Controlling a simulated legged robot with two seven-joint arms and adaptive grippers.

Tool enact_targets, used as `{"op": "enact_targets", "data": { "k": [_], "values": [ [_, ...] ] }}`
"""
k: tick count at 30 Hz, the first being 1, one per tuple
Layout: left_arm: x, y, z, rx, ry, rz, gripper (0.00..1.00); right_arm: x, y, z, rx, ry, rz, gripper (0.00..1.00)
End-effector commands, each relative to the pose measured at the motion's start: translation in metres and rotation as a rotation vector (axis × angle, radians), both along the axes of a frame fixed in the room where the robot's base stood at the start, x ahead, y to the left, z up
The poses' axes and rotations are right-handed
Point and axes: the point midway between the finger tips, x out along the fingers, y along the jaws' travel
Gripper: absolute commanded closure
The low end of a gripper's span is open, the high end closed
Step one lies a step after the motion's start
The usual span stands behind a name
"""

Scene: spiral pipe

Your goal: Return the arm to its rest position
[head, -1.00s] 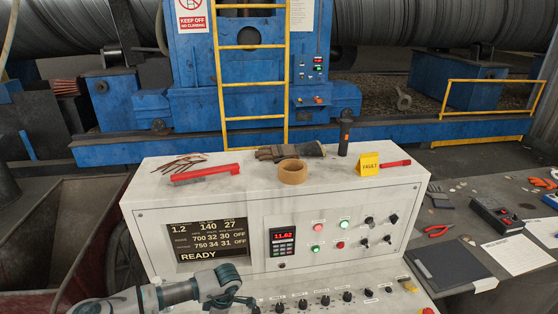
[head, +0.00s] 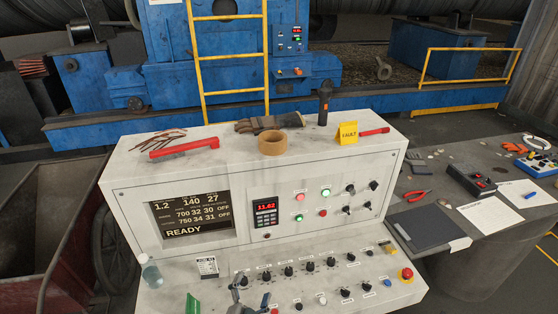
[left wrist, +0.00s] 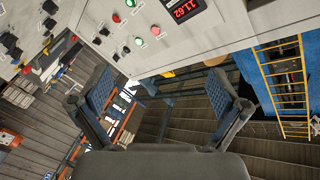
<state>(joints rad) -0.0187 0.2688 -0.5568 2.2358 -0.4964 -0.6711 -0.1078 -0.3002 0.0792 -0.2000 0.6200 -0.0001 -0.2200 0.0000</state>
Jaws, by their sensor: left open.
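My left gripper (head: 252,296) shows only in part at the bottom edge of the head view, in front of the control console's lower panel. Most of my left arm is out of that view. In the left wrist view the gripper (left wrist: 162,92) has its two blue-padded fingers spread wide apart, with nothing between them. The white control console (head: 130,205) stands in front of me, and its display reads READY. My right gripper shows in neither view.
A bottle (head: 150,270) and a green object (head: 193,305) stand on the console's left ledge. Knobs and a red emergency button (head: 406,274) line the lower panel. A grey table (head: 450,165) is at right.

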Motion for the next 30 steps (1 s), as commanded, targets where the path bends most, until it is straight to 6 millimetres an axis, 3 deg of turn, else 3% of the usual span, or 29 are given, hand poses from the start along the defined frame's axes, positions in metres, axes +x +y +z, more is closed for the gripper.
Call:
{"op": "enact_targets", "data": {
  "k": [1,3,6,9,15,20,30],
  "values": [
    [-0.013,0.025,-0.033,-0.062,0.157,0.082,0.01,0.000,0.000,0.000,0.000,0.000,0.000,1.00],
    [-0.036,0.056,-0.076,-0.134,0.364,0.188,0.01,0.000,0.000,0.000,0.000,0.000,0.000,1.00],
    [-0.076,0.086,-0.123,-0.208,0.605,0.303,0.01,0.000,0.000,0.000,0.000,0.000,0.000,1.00],
    [-0.116,0.106,-0.154,-0.256,0.790,0.386,0.01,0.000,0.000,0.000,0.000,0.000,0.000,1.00],
    [-0.190,0.129,-0.192,-0.317,1.076,0.508,0.01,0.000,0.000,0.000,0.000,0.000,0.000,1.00],
    [-0.247,0.141,-0.208,-0.348,1.274,0.587,0.01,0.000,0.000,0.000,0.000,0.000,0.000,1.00],
    [-0.230,0.137,-0.334,-0.326,1.317,0.591,0.01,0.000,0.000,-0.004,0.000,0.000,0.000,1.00]
  ]
}}
